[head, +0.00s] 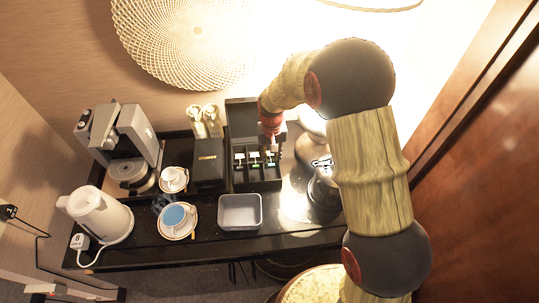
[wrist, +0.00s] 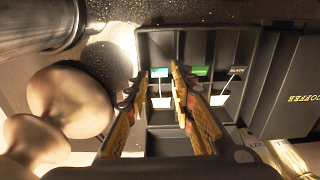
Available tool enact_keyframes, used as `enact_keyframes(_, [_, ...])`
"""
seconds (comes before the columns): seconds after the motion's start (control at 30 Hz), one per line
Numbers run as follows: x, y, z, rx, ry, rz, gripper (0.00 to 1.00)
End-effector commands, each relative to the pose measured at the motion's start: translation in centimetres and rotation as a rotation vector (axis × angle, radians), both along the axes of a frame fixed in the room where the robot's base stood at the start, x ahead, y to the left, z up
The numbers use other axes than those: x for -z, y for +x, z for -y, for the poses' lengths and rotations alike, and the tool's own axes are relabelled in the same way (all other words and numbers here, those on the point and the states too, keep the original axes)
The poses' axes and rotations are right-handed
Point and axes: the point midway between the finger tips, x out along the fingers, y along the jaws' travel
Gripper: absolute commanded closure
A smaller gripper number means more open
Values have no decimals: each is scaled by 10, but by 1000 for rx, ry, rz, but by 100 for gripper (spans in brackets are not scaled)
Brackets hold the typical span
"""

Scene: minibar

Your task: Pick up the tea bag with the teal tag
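The tea bag with the teal tag (wrist: 159,72) is in a compartment of the black tea box (wrist: 152,44), seen in the wrist view. Its pale bag shows below the tag. My gripper (wrist: 160,74) is open, with one finger on each side of the teal tag in the picture; I cannot tell how far above the bag the fingertips are. In the head view my gripper (head: 271,146) points down over the open tea box (head: 245,184), partly covering the tags there.
Green-tagged (wrist: 201,71) and black-tagged (wrist: 237,70) tea bags sit in neighbouring compartments. A black coffee box (head: 208,167) stands beside the tea box. A grey bin (head: 240,227), cups, a kettle (head: 100,214) and a coffee machine (head: 118,135) share the counter. A rounded stand (wrist: 70,102) is close by.

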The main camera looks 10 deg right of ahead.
Motion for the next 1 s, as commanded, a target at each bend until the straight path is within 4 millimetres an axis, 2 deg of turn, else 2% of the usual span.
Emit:
enact_keyframes(0.1, [20, 1, 1, 0, -1, -4, 76])
enact_keyframes(0.23, [34, 1, 1, 0, -1, -2, 76])
enact_keyframes(0.47, [35, 1, 1, 0, 0, 0, 76])
enact_keyframes(0.7, [35, 1, 1, 0, 0, -1, 88])
enact_keyframes(1.0, [35, 1, 1, 0, 0, -1, 88])
